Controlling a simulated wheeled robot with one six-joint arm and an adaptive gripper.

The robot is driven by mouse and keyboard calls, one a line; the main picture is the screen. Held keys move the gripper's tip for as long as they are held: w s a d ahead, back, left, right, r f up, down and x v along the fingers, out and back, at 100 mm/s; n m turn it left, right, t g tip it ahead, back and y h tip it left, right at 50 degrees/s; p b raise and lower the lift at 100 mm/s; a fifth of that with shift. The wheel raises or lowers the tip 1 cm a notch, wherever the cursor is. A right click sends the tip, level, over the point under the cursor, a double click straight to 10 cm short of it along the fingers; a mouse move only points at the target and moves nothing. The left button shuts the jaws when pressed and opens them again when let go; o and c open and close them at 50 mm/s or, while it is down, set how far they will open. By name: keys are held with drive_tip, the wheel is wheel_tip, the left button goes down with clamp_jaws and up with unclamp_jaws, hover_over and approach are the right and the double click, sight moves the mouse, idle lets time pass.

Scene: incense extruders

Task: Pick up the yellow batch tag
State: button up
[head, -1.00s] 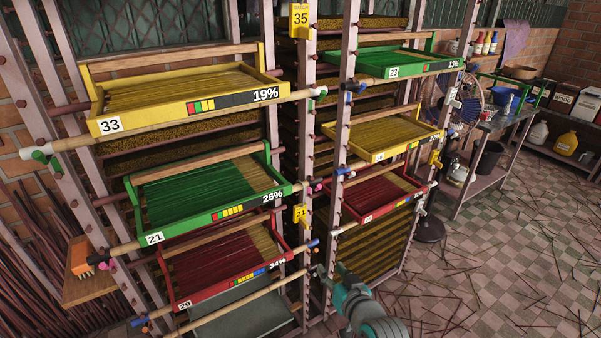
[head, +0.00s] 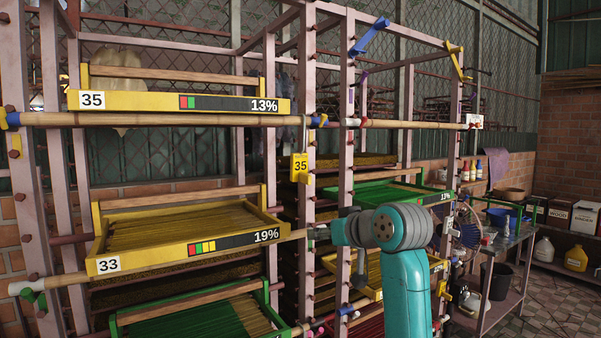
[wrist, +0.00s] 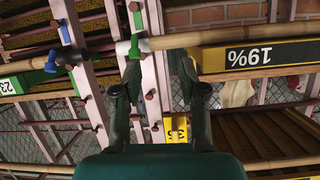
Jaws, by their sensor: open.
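The yellow batch tag (head: 300,167) is marked 35 and hangs on a pink rack post in the head view, just below the top bamboo pole. It also shows upside down in the wrist view (wrist: 177,128), low in the picture and partly cut off by my gripper's body. My gripper (wrist: 158,72) is open and empty in the wrist view, its two dark fingers spread on either side of a pink post. The tag lies near the right finger's base in that picture; the depth between them is unclear.
Yellow tray 35 (head: 180,102) and yellow tray 33 (head: 186,244) stand left of the tag. A bamboo pole (wrist: 215,36) crosses near my fingers, with a white-and-green end fitting (wrist: 131,47). A green tray (head: 375,192) is to the right. A side table (head: 505,240) stands farther right.

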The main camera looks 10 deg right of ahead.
drive_tip(key=n, duration=0.1)
approach(308, 175)
drive_tip(key=shift+g, duration=0.3)
drive_tip(key=shift+r+x, duration=0.15)
drive_tip(key=shift+x, duration=2.45)
drive_tip(key=shift+r+x, duration=0.15)
drive_tip(key=shift+x, duration=2.45)
drive_tip(key=shift+w+d, duration=0.1)
drive_tip(key=shift+w, duration=0.1)
clamp_jaws()
